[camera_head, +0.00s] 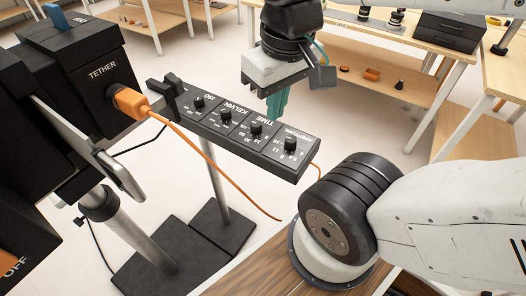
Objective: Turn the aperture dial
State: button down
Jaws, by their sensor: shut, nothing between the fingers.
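The aperture dial (291,145) is a small black knob at the right end of a dark control panel (240,141). White numbers ring it under the printed word APERTURE. My gripper (276,108) points down with its teal fingers shut and empty. In the picture the fingers are just above the panel's far edge, up and left of the aperture dial and near the TIME lettering. I cannot tell whether the fingers touch the panel; they look apart from the dial.
Other dials for TIME (256,129), KELVIN (225,115) and ISO (198,102) sit along the panel. A black box (88,80) marked TETHER with an orange cable (205,157) stands at the left. Wooden shelves (365,80) stand behind. Bare floor lies between.

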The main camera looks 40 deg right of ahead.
aim_at(290, 142)
jog(key=z, duration=0.4)
jog(key=k, duration=0.95)
jog(key=u, duration=0.3)
jog(key=i, duration=0.5)
jog(key=u, duration=0.05)
